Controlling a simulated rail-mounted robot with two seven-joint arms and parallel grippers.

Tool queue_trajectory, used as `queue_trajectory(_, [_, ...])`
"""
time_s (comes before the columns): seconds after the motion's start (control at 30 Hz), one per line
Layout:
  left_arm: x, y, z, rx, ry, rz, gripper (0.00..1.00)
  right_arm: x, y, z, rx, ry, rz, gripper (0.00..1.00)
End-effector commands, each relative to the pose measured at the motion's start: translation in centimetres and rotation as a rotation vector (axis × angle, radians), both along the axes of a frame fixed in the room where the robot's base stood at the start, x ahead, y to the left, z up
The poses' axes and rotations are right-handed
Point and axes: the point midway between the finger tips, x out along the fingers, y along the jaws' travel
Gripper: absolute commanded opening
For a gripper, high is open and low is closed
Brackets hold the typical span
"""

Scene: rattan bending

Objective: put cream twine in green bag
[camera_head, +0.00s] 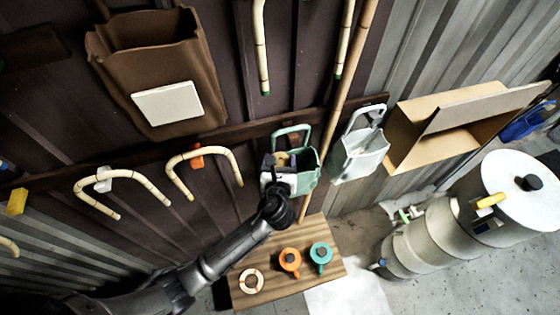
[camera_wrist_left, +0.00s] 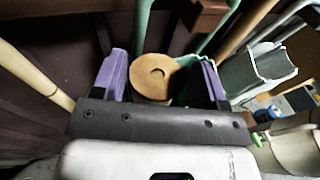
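The green bag (camera_head: 308,175) is pale green, open at the top with a loop handle, and hangs on the wall rail. My left gripper (camera_head: 284,160) is at the bag's mouth. In the left wrist view, its purple fingers stand on both sides of a round tan spool, which I take as the cream twine (camera_wrist_left: 160,78), and appear shut on it. The bag's green handle (camera_wrist_left: 143,35) shows just beyond the twine. The gripper and arm hide part of the bag's front. My right gripper is not in view.
A pale grey-green bag (camera_head: 360,152) hangs to the right, beside an open cardboard box (camera_head: 425,125). Below, a wooden table (camera_head: 298,292) holds an orange roll (camera_head: 290,261), a teal roll (camera_head: 320,255) and a pale ring (camera_head: 251,281). A brown bag (camera_head: 155,60) and bent canes (camera_head: 205,152) hang left.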

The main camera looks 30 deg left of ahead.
Motion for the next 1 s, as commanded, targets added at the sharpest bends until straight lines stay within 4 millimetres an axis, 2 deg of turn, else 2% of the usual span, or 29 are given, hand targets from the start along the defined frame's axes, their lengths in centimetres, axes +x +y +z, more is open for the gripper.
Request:
queue_trajectory(0.03, [0.0, 0.0, 0.0, 0.000, 0.000, 0.000, 0.72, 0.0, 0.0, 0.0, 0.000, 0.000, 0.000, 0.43])
queue_trajectory(0.23, [0.0, 0.0, 0.0, 0.000, 0.000, 0.000, 0.91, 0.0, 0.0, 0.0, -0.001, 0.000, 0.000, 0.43])
queue_trajectory(0.57, [-0.4, -0.3, 0.0, 0.000, 0.001, 0.000, 0.91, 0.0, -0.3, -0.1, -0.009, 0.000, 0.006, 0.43])
queue_trajectory(0.67, [-1.4, -0.8, 0.1, -0.002, 0.000, -0.001, 0.91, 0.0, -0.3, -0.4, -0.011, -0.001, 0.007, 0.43])
queue_trajectory(1.0, [-7.3, -3.8, 1.0, -0.004, 0.000, -0.001, 0.91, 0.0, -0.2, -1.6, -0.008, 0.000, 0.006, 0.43])
